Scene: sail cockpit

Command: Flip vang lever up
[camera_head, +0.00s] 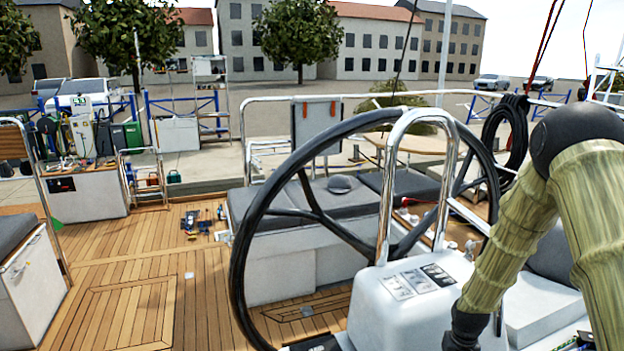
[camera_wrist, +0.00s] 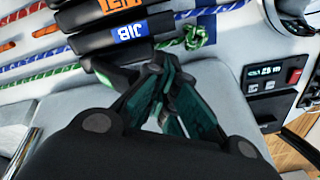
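In the wrist view, a row of black levers lies at the upper left. One has a blue JIB label (camera_wrist: 129,32); the one above it has an orange label (camera_wrist: 118,5), partly cut off. Below the JIB lever is another black lever with a green patch (camera_wrist: 105,70); its label cannot be read, and no vang label is legible. My gripper (camera_wrist: 166,82) has its dark teal fingers drawn together at the tips, beside the end of the green-patched lever. I see nothing clearly held between them. The gripper is hidden in the head view, where only my arm shows at the right.
Coloured ropes (camera_wrist: 40,80) run to the levers, and a green knot (camera_wrist: 198,37) sits just beyond my fingertips. A panel with a display and red switch (camera_wrist: 294,76) is at the right. The large steering wheel (camera_head: 241,251) and steel rail (camera_head: 388,185) stand left of my arm.

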